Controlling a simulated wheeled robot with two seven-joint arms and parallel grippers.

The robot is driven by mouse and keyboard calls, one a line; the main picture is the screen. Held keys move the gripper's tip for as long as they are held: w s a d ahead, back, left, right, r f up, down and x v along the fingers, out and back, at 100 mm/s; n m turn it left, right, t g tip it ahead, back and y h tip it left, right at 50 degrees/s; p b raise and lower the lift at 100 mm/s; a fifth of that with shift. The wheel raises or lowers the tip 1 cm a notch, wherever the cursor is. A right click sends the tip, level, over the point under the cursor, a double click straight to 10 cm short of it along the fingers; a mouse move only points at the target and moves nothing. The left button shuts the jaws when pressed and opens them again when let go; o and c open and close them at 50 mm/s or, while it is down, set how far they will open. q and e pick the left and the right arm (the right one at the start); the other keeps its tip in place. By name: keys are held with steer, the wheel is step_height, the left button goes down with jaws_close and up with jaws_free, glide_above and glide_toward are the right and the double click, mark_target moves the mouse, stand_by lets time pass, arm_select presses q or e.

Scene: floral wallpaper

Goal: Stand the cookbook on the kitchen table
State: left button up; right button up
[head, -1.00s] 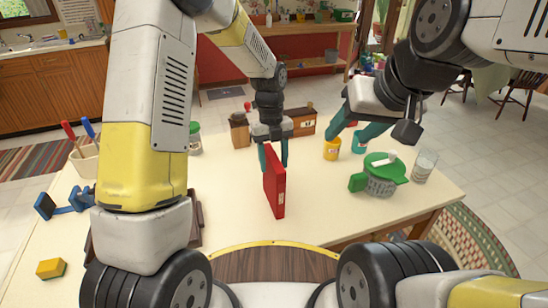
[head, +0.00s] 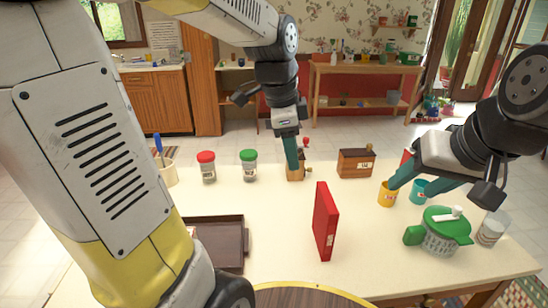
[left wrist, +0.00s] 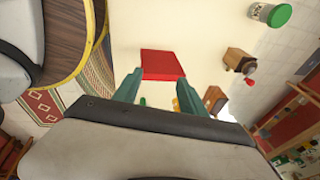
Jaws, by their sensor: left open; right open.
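The red cookbook (head: 326,221) stands upright on the cream kitchen table (head: 285,235), near its middle. Its red top also shows in the left wrist view (left wrist: 162,66), just beyond the fingertips. My left gripper (head: 292,165) is open and empty, above and behind the book, with its fingers pointing down and clear of it. In the head view its fingers overlap each other. My right gripper (head: 408,188) is open, at the right side of the table by the yellow cup (head: 387,194) and the teal cup (head: 418,192). I cannot tell whether it touches them.
A brown tray (head: 214,240) lies left of the book. Jars with red (head: 207,166) and green (head: 249,165) lids, a wooden grinder (head: 296,170) and a wooden box (head: 356,163) stand behind.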

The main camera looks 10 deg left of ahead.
arm_select(q)
steer(key=s+a+r+n+t, duration=0.2)
steer(key=s+n, duration=0.8)
steer(key=n, duration=0.5)
steer(key=a+t, duration=0.1)
steer(key=a, duration=0.1)
steer(key=shift+s+a+r+t+h, duration=0.15)
steer(key=shift+s+a+t+h, duration=0.15)
steer(key=shift+s+a+t, duration=0.1)
